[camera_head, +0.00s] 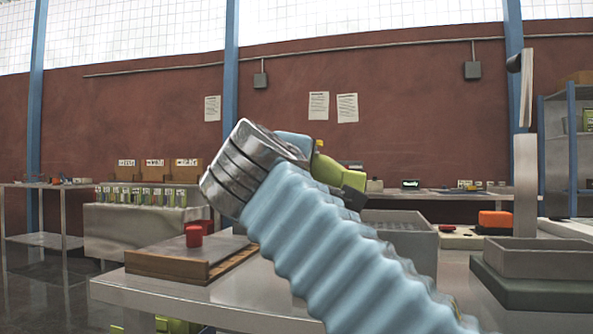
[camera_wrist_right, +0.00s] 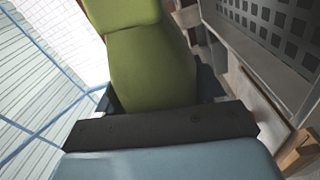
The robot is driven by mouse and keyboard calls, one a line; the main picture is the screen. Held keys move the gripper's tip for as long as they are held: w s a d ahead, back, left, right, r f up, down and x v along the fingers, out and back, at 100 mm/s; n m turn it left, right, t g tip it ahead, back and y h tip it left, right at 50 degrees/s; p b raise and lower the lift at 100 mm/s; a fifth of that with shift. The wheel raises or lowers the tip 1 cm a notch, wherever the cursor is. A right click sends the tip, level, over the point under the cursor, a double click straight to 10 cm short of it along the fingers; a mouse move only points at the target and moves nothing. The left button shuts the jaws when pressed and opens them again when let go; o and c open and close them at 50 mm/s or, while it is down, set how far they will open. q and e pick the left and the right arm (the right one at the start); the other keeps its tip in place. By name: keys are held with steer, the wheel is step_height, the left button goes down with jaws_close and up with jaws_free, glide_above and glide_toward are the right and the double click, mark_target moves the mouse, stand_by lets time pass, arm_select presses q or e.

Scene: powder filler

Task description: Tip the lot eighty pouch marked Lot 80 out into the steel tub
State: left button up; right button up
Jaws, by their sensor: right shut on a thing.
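My right gripper (camera_wrist_right: 157,104) is shut on a green pouch (camera_wrist_right: 150,60), which fills the upper middle of the right wrist view. The pouch (camera_head: 328,169) also shows in the head view, held up beyond my blue-sleeved right arm and above the bench. No lot marking on it can be read. A grey open tub (camera_head: 425,250) stands behind my arm, partly hidden by it, with a grid of dark squares inside. Another grey open bin (camera_head: 541,262) stands at the right; I cannot tell which is the steel tub. My left gripper is not in view.
Several labelled green pouches (camera_head: 140,195) stand in a row on the left stand. A red cup (camera_head: 194,236) is by a wooden tray (camera_head: 168,264) on the near bench. An orange case (camera_head: 495,219) lies at the right. My right arm hides the middle.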

step_height(320, 180, up, 3)
steer(key=n+p, duration=0.5)
steer(key=shift+f, duration=0.2)
step_height(320, 180, up, 3)
steer(key=n+p, duration=1.1)
steer(key=shift+f, duration=0.15)
steer(key=shift+f+n+b, duration=0.4)
steer(key=shift+n, duration=0.4)
steer(key=shift+r+n, duration=0.2)
steer(key=shift+n, duration=0.9)
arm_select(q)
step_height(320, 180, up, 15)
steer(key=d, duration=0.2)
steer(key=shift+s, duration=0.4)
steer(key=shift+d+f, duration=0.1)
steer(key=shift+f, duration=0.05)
